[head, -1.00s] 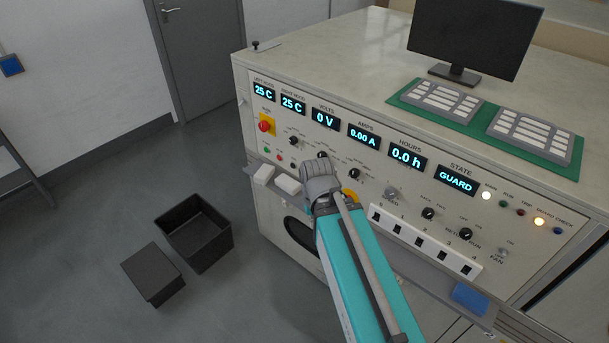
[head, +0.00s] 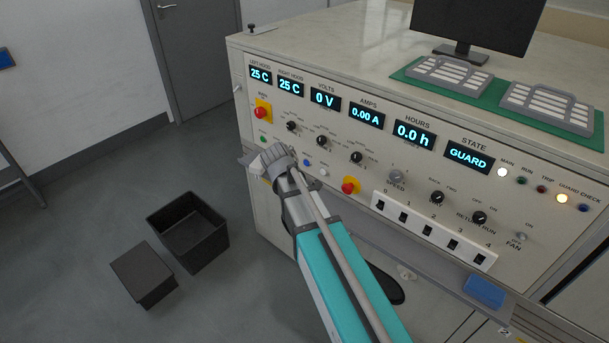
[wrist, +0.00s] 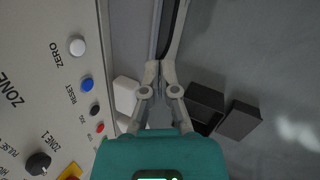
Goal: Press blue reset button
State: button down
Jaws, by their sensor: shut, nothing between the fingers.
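The blue reset button (wrist: 87,84) is on the pale panel in the wrist view, beside the label RESET. It also shows in the head view as a small blue spot (head: 307,162) just right of my wrist. My gripper (wrist: 160,68) is shut and empty, its fingertips together. It is apart from the button, off to its right in the wrist view. In the head view my gripper (head: 250,163) is in front of the panel's left part, and my arm hides some lower controls.
A white zero button (wrist: 77,47), a dark button (wrist: 94,109) and a red button (wrist: 100,127) line up with the reset button. A white block (wrist: 126,94) lies close to my fingers. Black bins (head: 190,232) stand on the floor. A blue block (head: 484,291) lies on the front ledge.

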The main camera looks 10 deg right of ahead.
aim_at(308, 167)
jog(key=w+a+f+n+t+h+b, duration=0.2)
jog(key=w+n+b, duration=0.4)
jog(key=w, duration=0.5)
notch_tip(308, 167, down, 2)
jog(key=shift+a+f+n+t+h, duration=0.1)
jog(key=shift+a+n+t+h, duration=0.2)
jog(key=shift+a+n+h, duration=0.55)
jog(key=shift+w+y, duration=0.15)
jog(key=shift+y, duration=0.2)
jog(key=shift+w+d, duration=0.8)
jog(key=shift+d, duration=0.3)
jog(key=shift+w+d, duration=0.75)
jog(key=shift+d, duration=0.3)
jog(key=shift+w+d, duration=0.8)
jog(key=shift+d, duration=0.3)
jog(key=shift+w+d, duration=0.1)
jog(key=shift+w+d, duration=0.45)
jog(key=shift+d, duration=0.25)
jog(key=shift+a, duration=0.1)
jog(key=shift+s+a, duration=0.5)
jog(key=shift+a, duration=0.1)
